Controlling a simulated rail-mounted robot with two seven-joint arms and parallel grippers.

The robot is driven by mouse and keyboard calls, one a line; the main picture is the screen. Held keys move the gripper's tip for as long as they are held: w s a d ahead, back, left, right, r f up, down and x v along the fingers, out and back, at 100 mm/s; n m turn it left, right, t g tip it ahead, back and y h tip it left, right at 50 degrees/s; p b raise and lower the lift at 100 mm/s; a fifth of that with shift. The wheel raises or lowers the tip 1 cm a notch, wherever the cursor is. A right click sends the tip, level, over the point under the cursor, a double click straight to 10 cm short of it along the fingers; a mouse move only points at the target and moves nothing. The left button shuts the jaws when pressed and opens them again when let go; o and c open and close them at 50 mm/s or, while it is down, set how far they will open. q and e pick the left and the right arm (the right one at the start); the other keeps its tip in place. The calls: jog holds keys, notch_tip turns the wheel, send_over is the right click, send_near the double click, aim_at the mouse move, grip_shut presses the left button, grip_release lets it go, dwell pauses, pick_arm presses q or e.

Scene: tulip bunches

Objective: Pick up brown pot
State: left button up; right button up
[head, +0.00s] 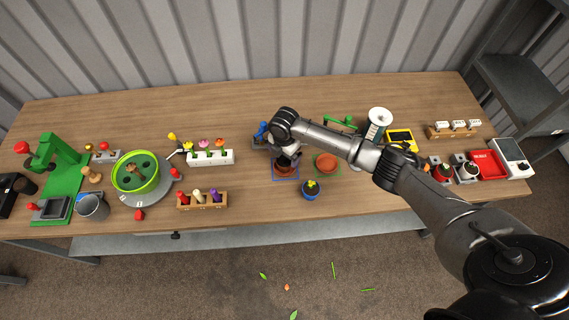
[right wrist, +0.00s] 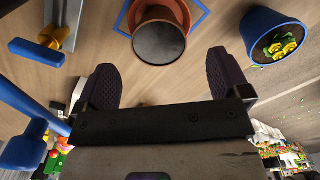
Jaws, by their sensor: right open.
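A brown pot (head: 285,171) stands inside a blue square outline near the middle of the table, partly covered by my right gripper (head: 288,158) in the head view. In the right wrist view the brown pot (right wrist: 158,38) shows a terracotta wall and a dark round face, just beyond the fingertips. My right gripper (right wrist: 162,76) is open, with its two dark ribbed fingers spread apart and nothing between them. A second reddish-brown pot (head: 327,162) stands in a green square outline to the right. My left gripper is not in view.
A blue pot with yellow flowers (head: 311,190) stands close in front; it also shows in the right wrist view (right wrist: 275,45).

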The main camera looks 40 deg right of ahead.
aim_at(285, 160)
jog(key=shift+d+f, duration=0.1)
jog(key=shift+f, duration=2.5)
jog(key=c, duration=1.1)
